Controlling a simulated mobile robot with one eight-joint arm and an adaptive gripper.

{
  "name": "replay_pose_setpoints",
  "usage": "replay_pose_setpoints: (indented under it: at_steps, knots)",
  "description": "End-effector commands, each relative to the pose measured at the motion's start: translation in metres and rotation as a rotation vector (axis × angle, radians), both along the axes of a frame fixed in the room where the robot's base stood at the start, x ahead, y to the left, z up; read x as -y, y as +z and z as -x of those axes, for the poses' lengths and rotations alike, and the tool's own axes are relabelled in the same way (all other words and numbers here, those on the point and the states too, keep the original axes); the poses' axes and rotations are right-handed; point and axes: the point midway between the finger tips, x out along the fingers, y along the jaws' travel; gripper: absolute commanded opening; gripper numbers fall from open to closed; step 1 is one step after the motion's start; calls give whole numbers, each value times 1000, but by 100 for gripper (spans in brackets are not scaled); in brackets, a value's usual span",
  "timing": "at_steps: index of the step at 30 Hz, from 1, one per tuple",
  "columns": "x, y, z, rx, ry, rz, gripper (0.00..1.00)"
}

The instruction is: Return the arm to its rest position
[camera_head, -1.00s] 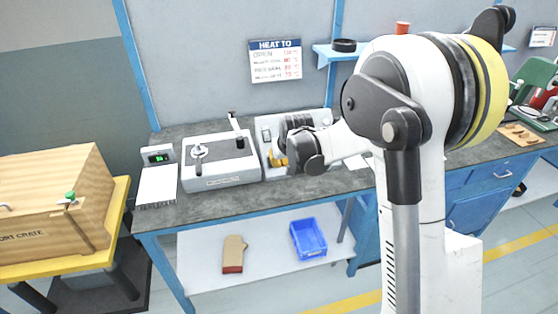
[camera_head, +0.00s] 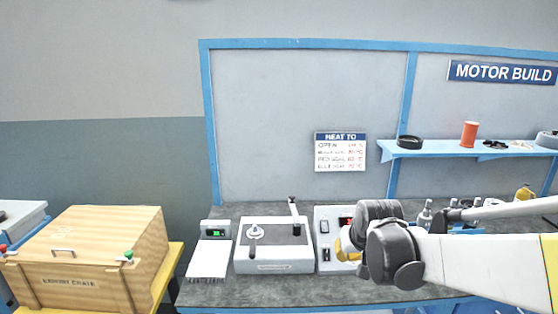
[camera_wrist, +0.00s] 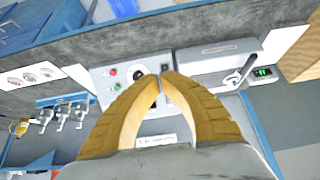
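My arm reaches in from the right edge of the head view, low in front of the bench. My gripper (camera_head: 346,243) has yellow fingers and points left and away, partly hidden behind the dark wrist. In the wrist view the yellow fingers (camera_wrist: 168,76) meet at their tips. A gap shows between them lower down, with nothing held in it. The gripper is over or in front of the control box (camera_head: 324,257) with a red display; the box also shows beyond the fingertips in the wrist view (camera_wrist: 107,76). I cannot tell the clearance between them.
A grey machine with a lever (camera_head: 273,258) and a white plate with a green display (camera_head: 208,260) stand left on the bench. A wooden crate (camera_head: 90,250) is at far left. A blue shelf (camera_head: 440,151) with small items is at back right. Bottles (camera_head: 425,217) stand behind my arm.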

Motion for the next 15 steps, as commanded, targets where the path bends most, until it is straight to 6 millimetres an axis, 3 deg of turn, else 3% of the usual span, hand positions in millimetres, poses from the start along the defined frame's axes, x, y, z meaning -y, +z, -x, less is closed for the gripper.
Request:
replay_pose_setpoints:
  at_steps: [1,3,7,12,15]
  knots:
    - [-1,15,24,3,0,0,0]
    - [-2,30,55,8,0,0,0]
    - [-3,48,112,18,0,0,0]
    - [-4,53,183,31,0,0,0]
    - [-5,48,215,37,0,0,0]
